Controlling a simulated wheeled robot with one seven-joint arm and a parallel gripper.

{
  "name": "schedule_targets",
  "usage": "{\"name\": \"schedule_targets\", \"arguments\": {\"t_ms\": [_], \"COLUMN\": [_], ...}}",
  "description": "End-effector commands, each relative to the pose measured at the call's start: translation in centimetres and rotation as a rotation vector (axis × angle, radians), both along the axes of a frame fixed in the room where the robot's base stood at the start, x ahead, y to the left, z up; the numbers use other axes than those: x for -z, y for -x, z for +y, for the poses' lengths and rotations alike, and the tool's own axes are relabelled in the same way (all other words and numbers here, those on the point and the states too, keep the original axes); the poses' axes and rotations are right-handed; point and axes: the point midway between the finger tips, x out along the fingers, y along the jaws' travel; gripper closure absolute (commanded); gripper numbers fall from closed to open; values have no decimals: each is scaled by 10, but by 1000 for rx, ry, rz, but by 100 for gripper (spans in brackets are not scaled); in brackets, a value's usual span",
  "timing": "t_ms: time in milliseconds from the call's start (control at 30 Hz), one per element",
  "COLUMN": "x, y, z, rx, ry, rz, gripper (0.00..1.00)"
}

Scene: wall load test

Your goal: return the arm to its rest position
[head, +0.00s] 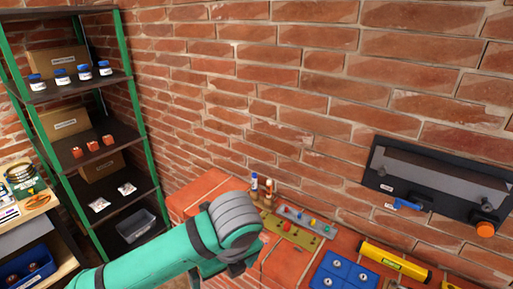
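My green arm (160,255) rises from the bottom edge of the head view and reaches up and right to a grey rounded joint (237,222). Beyond this joint a short part of the arm turns down and is mostly hidden behind the nearer link. The arm is in front of the brick-topped ledge, near its left part. I cannot make out my gripper's fingers or anything held.
The brick-topped ledge (193,197) holds small bottles (254,184), an olive panel (290,232), a blue tray (345,272) and a yellow level (394,262). A dark wall unit (440,180) hangs at right. A green-post shelf (137,120) and a side table (35,211) stand at left.

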Motion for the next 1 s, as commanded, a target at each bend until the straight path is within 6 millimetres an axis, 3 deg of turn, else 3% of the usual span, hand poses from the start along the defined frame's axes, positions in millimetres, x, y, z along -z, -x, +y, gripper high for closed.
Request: {"name": "schedule_targets", "arguments": {"t_ms": [267,533,767,1000], "x": [6,8,3,-20], "y": [-10,-25,-39,-55], "z": [-32,-81,-147,-220], "rx": [-8,-32,-88,-218], "ry": [114,299,575,966], "rz": [-47,-114,-184,-242], "gripper": [0,0,0,0]}}
